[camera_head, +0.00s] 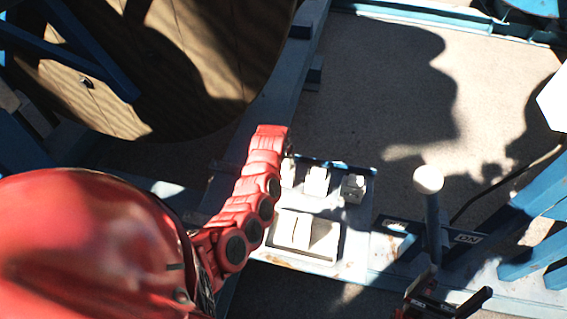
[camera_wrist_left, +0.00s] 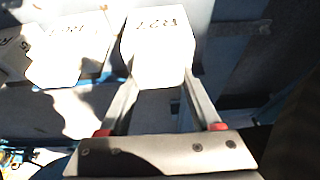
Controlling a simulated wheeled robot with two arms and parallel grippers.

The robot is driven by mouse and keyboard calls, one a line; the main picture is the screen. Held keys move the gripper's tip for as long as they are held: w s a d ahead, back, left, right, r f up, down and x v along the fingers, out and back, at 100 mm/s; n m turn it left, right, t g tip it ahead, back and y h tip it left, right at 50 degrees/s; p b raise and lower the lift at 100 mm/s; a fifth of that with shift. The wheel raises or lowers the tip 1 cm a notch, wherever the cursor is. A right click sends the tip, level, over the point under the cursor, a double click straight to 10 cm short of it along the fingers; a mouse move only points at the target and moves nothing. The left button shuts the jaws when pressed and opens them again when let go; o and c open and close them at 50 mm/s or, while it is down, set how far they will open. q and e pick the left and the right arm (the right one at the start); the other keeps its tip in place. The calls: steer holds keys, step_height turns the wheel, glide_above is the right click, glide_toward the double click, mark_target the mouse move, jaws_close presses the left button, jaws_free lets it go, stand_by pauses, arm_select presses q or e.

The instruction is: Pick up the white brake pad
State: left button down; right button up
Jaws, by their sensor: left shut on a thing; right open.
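My left gripper (camera_wrist_left: 158,82) is shut on a white brake pad (camera_wrist_left: 157,50) with dark marks on its top, seen between the two fingers in the left wrist view. In the head view my red left arm reaches over the panel and mostly hides this gripper. A white block (camera_head: 288,173) shows at the arm's edge. Two more white pads, the middle one (camera_head: 316,181) and the right one (camera_head: 353,187), stand in a row on the panel. My right gripper (camera_head: 441,304) is open at the bottom right, apart from the pads.
A tray (camera_head: 325,254) with white pieces sits in front of the row. A lever with a white knob (camera_head: 428,179) stands to the right, near an "ON" label (camera_head: 467,238). Blue beams (camera_head: 530,200) are at the right; a large wooden reel (camera_head: 190,70) is at the upper left.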

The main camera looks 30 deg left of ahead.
arm_select(q)
step_height(320, 180, up, 8)
steer(key=b, duration=0.3)
steer(key=shift+f, duration=0.15)
steer(key=shift+r, duration=0.75)
step_height(320, 180, up, 2)
steer(key=shift+r, duration=0.1)
